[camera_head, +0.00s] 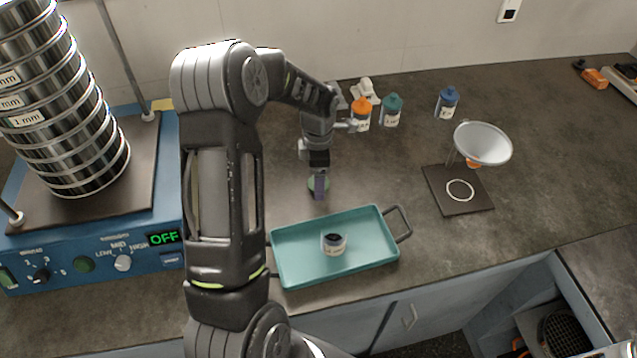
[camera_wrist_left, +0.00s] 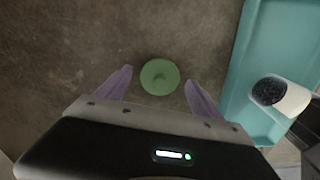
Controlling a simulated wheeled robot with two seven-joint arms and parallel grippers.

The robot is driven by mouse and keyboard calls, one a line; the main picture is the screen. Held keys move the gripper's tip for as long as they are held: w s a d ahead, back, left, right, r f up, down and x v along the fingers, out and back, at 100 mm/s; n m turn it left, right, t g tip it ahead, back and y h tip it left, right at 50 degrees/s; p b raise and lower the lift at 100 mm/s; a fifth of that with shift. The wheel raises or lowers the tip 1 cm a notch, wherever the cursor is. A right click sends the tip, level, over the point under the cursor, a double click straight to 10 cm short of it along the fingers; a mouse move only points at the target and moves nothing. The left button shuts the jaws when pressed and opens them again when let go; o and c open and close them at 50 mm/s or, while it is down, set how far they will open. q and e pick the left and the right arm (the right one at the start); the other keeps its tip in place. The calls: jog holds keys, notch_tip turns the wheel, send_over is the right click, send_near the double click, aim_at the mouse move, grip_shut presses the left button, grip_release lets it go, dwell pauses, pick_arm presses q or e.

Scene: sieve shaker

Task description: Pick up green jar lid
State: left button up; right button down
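The green jar lid (camera_wrist_left: 160,77) lies flat on the dark counter, seen from above in the left wrist view. In the head view the lid (camera_head: 312,184) is partly hidden behind my gripper. My left gripper (camera_wrist_left: 158,85) has its two purple fingers spread, one on each side of the lid with gaps between. In the head view the left gripper (camera_head: 319,186) points down at the lid, just behind the teal tray. I cannot tell its exact height above the counter. My right gripper does not show.
The teal tray (camera_head: 292,271) holds an open jar with dark contents (camera_head: 334,244). Orange (camera_head: 361,114), teal (camera_head: 391,110) and blue-lidded (camera_head: 447,102) jars stand behind. A funnel stand (camera_head: 458,190) is at right; the sieve shaker (camera_head: 95,255) is at left.

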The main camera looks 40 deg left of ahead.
pick_arm(q)
jog(key=c, duration=1.3)
jog(key=shift+r, duration=0.1)
notch_tip(320, 180, up, 10)
jog(key=shift+f+b, duration=0.1)
jog(key=shift+b, duration=0.75)
